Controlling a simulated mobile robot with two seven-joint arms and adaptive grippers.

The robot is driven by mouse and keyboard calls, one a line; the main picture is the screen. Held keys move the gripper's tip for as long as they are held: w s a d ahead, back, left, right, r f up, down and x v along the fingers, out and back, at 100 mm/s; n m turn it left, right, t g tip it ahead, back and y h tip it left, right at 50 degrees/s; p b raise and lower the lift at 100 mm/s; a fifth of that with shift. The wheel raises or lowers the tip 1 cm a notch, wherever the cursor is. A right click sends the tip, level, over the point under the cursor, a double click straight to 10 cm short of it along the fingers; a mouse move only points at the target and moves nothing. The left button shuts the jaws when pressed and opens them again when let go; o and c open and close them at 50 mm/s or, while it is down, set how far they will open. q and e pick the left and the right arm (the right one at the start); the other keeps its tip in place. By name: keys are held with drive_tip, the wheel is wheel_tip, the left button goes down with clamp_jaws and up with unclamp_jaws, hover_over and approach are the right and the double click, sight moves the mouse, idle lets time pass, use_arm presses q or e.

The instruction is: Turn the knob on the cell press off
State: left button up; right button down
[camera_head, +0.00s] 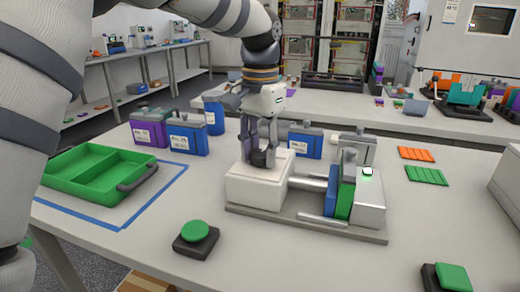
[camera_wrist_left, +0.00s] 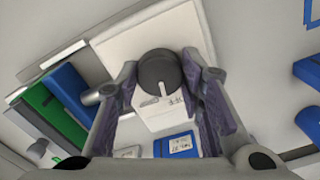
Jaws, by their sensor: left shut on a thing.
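The cell press (camera_head: 300,226) stands on the table in the middle of the head view. It has a white block (camera_head: 254,190) at its left end, rods, and blue and green plates towards its right end. The round dark knob (camera_wrist_left: 158,66) is on the white block, with a pale pointer line towards the bottom of the left wrist view. My right gripper is not in view.
A green tray (camera_head: 98,152) lies left inside blue tape. Purple and blue battery boxes (camera_head: 187,136) stand behind, others close behind the press. Green buttons on dark bases (camera_head: 195,232) are at the front. Orange and green slotted plates (camera_head: 416,154) lie right.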

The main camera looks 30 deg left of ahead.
sight(261, 153)
use_arm(q)
drive_tip(key=shift+n, duration=0.9)
drive_tip(key=o, duration=1.2)
drive_tip(key=shift+c, duration=0.2)
drive_tip(key=shift+r, duration=0.1)
wheel_tip(261, 153, up, 12)
